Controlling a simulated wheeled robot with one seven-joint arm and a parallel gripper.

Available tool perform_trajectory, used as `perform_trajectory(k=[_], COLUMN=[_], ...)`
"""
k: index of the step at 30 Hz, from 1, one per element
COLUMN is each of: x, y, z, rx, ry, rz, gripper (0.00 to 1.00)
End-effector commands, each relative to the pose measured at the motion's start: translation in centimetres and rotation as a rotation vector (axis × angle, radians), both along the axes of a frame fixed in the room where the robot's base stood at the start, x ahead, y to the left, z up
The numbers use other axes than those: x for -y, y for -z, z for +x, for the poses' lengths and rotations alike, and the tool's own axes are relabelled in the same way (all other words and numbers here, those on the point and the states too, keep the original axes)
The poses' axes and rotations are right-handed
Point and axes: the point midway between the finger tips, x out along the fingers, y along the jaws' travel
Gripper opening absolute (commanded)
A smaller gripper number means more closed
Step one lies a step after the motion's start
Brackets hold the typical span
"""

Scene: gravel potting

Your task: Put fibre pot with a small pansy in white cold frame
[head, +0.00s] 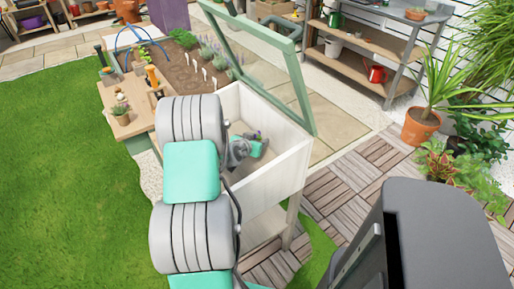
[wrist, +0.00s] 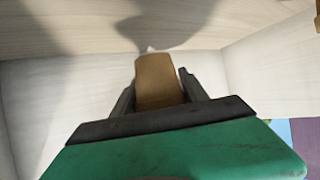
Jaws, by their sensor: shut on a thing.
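The white cold frame (head: 272,186) is a pale wooden box on legs, with its green-framed glass lid (head: 262,60) raised. My gripper (head: 258,145) reaches down inside the box. In the wrist view my gripper (wrist: 158,88) is shut on the brown fibre pot (wrist: 158,78), which sits between the two fingers. Pale inner walls of the cold frame (wrist: 45,95) surround it. A small purple patch by the gripper in the head view may be the pansy; the pot is mostly hidden there. I cannot tell whether the pot touches the floor of the frame.
A wooden table (head: 113,95) with a small potted plant (head: 121,112) and hand tools stands left of the frame. A planting bed (head: 180,68) lies behind. A metal-legged shelf bench (head: 365,45) and a large terracotta pot (head: 420,127) are at the right.

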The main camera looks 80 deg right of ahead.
Motion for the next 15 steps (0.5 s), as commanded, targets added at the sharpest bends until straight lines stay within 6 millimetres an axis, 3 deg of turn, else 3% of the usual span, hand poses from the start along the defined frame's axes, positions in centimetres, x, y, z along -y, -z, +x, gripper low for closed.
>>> perform_trajectory(k=[6, 15], x=[-0.1, 0.0], y=[3.6, 3.9], z=[0.0, 0.0], rx=[-0.001, 0.000], ry=[0.000, -0.001], rz=[0.002, 0.000], gripper=[0.09, 0.09])
